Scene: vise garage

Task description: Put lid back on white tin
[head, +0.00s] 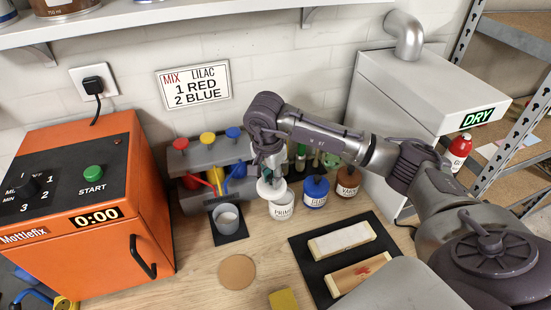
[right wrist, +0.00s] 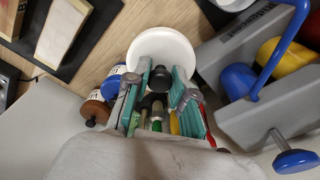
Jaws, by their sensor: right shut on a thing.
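The white tin (head: 283,212), with dark lettering that reads roughly "PRIME", stands on the wooden bench. My right gripper (head: 268,170) is just above it, slightly to its left in the head view. It is shut on the black knob (right wrist: 161,77) of a round white lid (right wrist: 172,44). The lid (head: 270,189) hangs above and left of the tin's top, and seems apart from it. The tin is hidden behind the lid in the right wrist view, where my right gripper (right wrist: 160,85) also shows. My left gripper is not in view.
A blue jar (head: 315,192) and a brown jar (head: 348,182) stand right of the tin. A grey cup (head: 227,217) on a dark mat is left. Behind is the grey dispenser (head: 205,155). A cork disc (head: 236,272) lies in front, with bare bench around it.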

